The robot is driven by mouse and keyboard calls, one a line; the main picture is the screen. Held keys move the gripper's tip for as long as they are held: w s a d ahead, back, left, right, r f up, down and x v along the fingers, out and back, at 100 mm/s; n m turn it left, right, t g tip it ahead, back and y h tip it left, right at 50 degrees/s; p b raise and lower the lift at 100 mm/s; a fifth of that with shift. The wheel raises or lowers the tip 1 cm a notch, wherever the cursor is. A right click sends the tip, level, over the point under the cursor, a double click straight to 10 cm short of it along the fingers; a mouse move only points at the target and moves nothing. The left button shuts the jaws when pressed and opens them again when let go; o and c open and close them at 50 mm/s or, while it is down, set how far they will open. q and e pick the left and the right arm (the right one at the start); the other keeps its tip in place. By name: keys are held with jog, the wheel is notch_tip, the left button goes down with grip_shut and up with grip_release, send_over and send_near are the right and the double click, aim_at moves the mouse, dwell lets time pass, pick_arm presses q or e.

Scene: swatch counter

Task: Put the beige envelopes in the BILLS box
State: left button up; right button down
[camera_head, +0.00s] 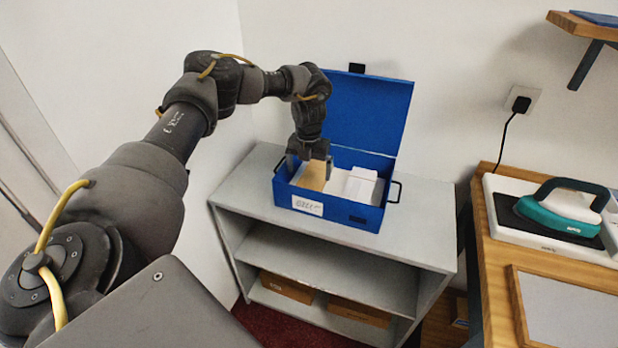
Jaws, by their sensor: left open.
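A blue box (337,216) with its lid raised stands on top of the grey shelf unit. A white label on its front carries handwriting that seems to read BILLS. A beige envelope (313,177) stands tilted inside the left part of the box, below my left gripper. A white envelope or paper (361,184) lies inside on the right. My left gripper (309,166) points down into the box from above, its jaws apart around the top of the beige envelope. Whether they touch it is hard to tell. My right gripper is not in view.
The grey shelf unit (422,224) has free top surface on both sides of the box. Brown boxes (287,287) sit on its lower shelf. A wooden table (491,262) at right holds a teal iron (562,210). A wall shelf (585,25) juts out above right.

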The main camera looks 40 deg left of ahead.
pick_arm(q)
notch_tip(320, 180, up, 9)
jog(key=shift+r+b, duration=0.2)
jog(key=shift+b, duration=0.1)
jog(key=shift+s, duration=0.15)
dwell(0.4)
